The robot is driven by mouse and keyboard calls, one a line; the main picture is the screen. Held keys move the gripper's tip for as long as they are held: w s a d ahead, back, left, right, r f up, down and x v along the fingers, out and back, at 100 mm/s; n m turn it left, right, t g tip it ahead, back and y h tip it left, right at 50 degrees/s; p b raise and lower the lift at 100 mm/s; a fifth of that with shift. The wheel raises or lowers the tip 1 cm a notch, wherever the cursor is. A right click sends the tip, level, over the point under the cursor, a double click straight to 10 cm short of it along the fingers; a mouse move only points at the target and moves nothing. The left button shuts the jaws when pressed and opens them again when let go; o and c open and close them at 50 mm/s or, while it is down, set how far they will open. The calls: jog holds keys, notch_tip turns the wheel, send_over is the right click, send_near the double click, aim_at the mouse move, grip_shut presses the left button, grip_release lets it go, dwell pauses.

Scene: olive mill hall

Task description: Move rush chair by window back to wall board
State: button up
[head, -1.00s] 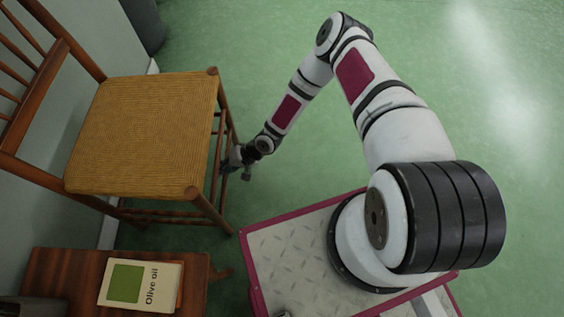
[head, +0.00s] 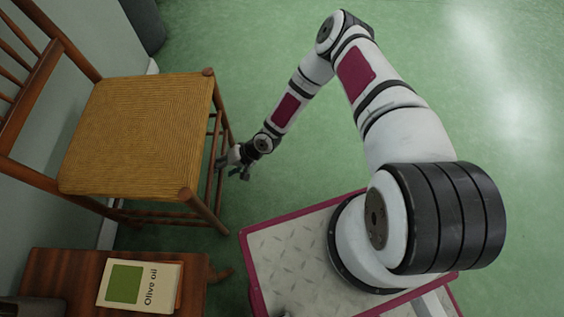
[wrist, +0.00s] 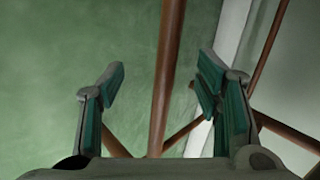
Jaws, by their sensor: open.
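The rush chair (head: 140,130) stands upright at the left of the head view, with a woven ochre seat and brown wooden frame. Its back is toward the wall. My gripper (head: 229,164) is low beside the chair's right-hand legs and rungs. In the wrist view my gripper (wrist: 160,80) is open, its two green-padded fingers apart. A brown wooden chair bar (wrist: 167,75) shows between them; I cannot tell if it touches. The pale wall board (head: 108,233) runs along the wall foot behind the chair, partly hidden by it. It also shows in the wrist view (wrist: 230,45).
A dark grey object (head: 143,22) is by the wall at the top. Green floor (head: 230,50) is open to the right.

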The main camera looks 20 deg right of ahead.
jog(key=s+d+r+b, duration=0.2)
jog(key=d, duration=0.8)
jog(key=shift+d+r, duration=0.25)
jog(key=shift+r, duration=0.1)
dwell(0.5)
